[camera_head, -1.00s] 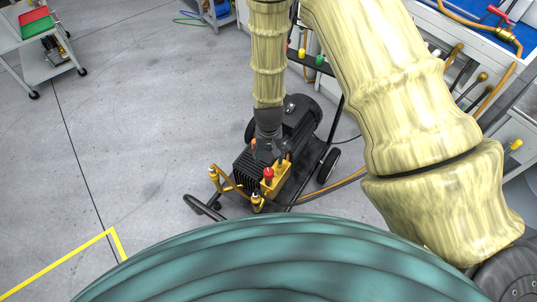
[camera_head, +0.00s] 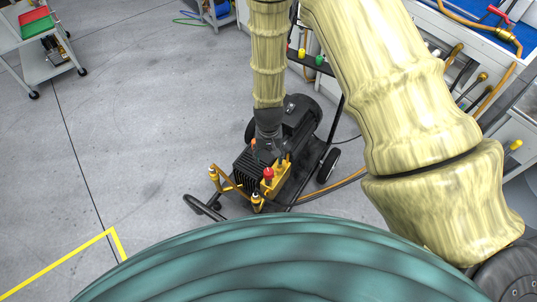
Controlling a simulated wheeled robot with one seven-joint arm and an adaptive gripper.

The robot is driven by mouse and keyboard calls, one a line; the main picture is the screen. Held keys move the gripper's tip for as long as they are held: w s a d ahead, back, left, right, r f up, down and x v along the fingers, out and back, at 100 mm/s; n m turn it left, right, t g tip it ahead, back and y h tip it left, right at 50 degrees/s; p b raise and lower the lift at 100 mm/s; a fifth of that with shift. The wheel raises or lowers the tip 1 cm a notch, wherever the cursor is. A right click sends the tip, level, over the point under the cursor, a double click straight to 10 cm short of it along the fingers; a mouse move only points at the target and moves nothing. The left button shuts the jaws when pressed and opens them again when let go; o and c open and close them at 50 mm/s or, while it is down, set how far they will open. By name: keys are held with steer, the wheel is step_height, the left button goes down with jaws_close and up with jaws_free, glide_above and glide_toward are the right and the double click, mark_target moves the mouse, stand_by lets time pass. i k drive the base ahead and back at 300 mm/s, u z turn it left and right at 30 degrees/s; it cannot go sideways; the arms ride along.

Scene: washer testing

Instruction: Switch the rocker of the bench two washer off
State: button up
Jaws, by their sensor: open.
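A black wheeled washer (camera_head: 303,122) with a motor, a finned block and a yellow pump head (camera_head: 277,178) stands on the floor in the middle. A red knob (camera_head: 268,173) sits on the pump head. My gripper (camera_head: 267,150) points down over the washer, between the motor and the pump head. Its fingers are dark against the dark machine. Whether it touches the washer cannot be told. No rocker can be made out; the gripper hides part of the machine.
An orange hose (camera_head: 335,187) runs right from the washer. A bench (camera_head: 517,128) with hoses and tools stands at the right. A grey cart (camera_head: 38,68) with red and green trays is at the upper left. The floor (camera_head: 130,130) left of the washer is clear.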

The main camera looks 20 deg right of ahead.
mark_target(290, 107)
steer(key=z, duration=0.7)
